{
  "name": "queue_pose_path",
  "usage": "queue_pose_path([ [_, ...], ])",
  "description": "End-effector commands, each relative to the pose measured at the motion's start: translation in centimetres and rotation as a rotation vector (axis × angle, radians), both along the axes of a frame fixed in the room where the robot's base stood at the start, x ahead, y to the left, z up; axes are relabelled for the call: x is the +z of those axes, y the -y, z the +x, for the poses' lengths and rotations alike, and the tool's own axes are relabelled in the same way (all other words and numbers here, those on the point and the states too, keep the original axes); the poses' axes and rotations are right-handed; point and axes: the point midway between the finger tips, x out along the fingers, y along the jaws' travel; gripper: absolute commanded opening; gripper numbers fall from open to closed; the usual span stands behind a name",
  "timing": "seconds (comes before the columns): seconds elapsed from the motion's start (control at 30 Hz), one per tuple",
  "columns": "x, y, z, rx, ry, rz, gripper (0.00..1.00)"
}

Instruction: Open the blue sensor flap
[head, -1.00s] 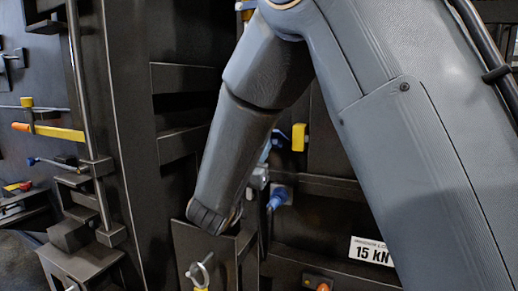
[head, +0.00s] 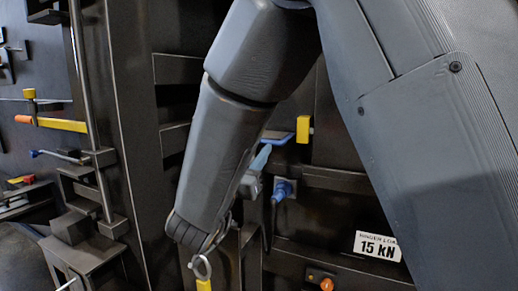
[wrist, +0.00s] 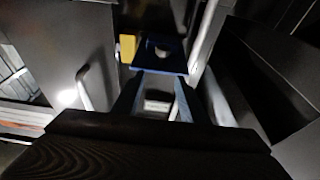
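The blue sensor flap (head: 278,137) shows in the head view just right of my forearm, beside a yellow block (head: 304,130). It looks like a thin plate seen nearly edge-on, its left part hidden. In the wrist view the flap (wrist: 160,55) spans the space just past my fingertips, with a pale round spot on it. My gripper (wrist: 159,76) has its two fingers apart with nothing held between them. In the head view a light blue finger of my gripper (head: 262,157) is close below the flap; whether it touches cannot be told.
A blue knob (head: 283,190) sticks out below the flap. A metal ring (head: 200,267) on a yellow base is at the lower middle. A "15 kN" label (head: 377,246) is at lower right. An upright metal rod (head: 84,90) and a yellow bar (head: 62,125) are at left.

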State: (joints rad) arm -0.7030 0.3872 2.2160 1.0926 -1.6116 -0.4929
Motion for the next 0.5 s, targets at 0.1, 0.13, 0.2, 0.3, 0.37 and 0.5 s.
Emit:
queue_pose_path([
  [0.1,-0.32,-0.40,-0.73,0.001,-0.001,0.000,0.39],
  [0.13,-0.35,-0.43,-0.83,0.001,-0.001,0.000,0.39],
  [0.2,-0.35,-0.48,-0.94,0.000,-0.001,0.000,0.39],
  [0.3,-0.32,-0.47,-0.95,0.000,-0.001,0.000,0.39],
  [0.37,-0.32,-0.47,-0.94,0.000,-0.001,0.000,0.39],
  [0.5,-0.30,-0.39,-0.80,0.005,-0.006,0.002,0.21],
])
